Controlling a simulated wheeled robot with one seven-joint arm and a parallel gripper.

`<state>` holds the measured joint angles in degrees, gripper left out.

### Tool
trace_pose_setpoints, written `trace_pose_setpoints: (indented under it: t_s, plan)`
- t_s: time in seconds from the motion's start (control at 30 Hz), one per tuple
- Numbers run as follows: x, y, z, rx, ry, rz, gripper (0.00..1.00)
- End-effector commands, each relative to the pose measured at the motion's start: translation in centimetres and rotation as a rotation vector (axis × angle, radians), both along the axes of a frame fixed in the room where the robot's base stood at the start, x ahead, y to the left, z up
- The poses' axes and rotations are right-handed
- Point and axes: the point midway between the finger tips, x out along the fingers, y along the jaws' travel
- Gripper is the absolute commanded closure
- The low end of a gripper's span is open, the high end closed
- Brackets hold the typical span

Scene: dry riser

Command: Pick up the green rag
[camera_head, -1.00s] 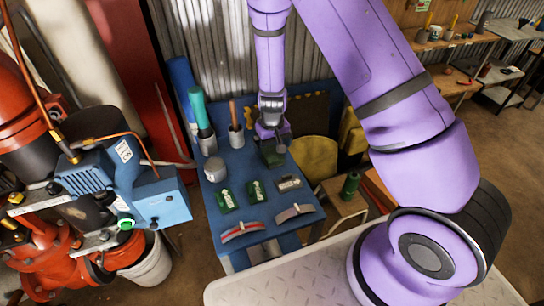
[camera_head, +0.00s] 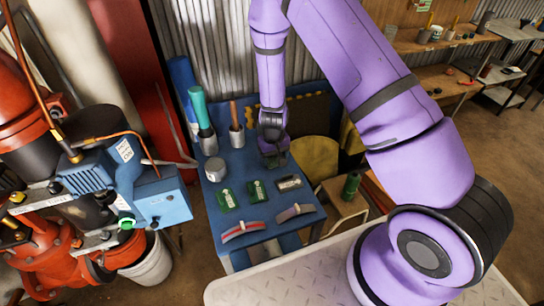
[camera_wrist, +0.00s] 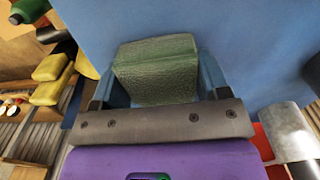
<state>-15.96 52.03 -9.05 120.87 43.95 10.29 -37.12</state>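The green rag shows in the wrist view (camera_wrist: 160,75) as a folded, block-like, textured green bundle on the blue table (camera_wrist: 260,50). In the head view it is a dark green patch (camera_head: 277,160) near the back of the table, partly hidden by my gripper. My gripper (camera_head: 273,148) points down right over it. The rag appears to rest on the table.
Green packets (camera_head: 227,199), a grey tin (camera_head: 215,169), a red-banded strip (camera_head: 243,231) and upright handled tools (camera_head: 204,125) share the table. Blue-and-red pump machinery (camera_head: 110,185) is at left.

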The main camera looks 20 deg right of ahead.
Motion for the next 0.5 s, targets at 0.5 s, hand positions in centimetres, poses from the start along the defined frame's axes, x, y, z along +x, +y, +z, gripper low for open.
trace_pose_setpoints:
  t_s: [0.5]
  plan:
    - [0.0, 0.1, 2.2, 0.0, -0.003, 0.002, 0.55]
